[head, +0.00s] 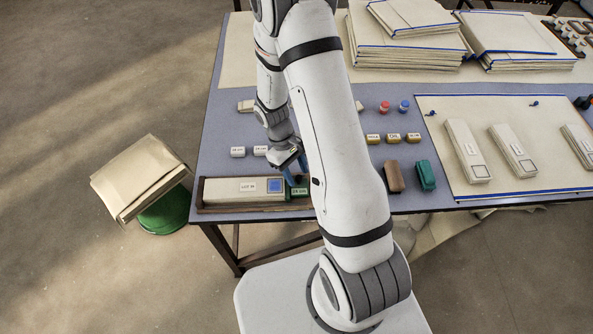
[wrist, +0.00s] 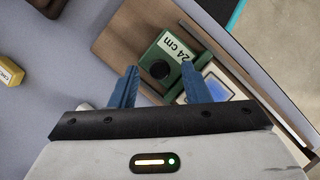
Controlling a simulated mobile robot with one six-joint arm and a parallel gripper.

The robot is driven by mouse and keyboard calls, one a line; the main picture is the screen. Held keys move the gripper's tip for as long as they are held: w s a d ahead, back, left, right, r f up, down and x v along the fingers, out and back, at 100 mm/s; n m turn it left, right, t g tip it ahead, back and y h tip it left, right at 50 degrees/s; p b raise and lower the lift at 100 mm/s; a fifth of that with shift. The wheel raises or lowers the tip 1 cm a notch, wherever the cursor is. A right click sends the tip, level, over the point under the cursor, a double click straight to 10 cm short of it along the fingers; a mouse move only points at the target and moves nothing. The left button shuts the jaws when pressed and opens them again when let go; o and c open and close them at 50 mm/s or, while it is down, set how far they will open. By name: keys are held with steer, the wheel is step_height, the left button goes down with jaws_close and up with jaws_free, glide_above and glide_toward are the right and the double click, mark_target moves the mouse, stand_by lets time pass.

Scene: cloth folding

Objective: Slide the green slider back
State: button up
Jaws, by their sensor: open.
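The green slider (wrist: 165,62), marked "24 cm" and with a dark round recess on top, sits on a brown board in the wrist view. In the head view the green slider (head: 299,191) shows at the right end of the beige body of the "LOT" device (head: 232,189), partly behind my arm. My gripper (wrist: 160,90) is open, its two blue fingers apart and pointing toward the slider. The right finger lies near the device's blue screen (wrist: 217,88). I cannot tell whether either finger touches the slider. In the head view my gripper (head: 291,172) is just above the slider.
Small labelled blocks (head: 246,151) stand behind the device. A brown block (head: 394,176) and a dark green block (head: 425,175) lie to the right. Folded cloth stacks (head: 405,40) are at the back. A green stool (head: 165,212) bearing cloth stands left of the table.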

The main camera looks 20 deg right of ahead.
steer(key=shift+s+f, duration=0.1)
steer(key=shift+f, duration=0.15)
jaws_close()
stand_by(0.3)
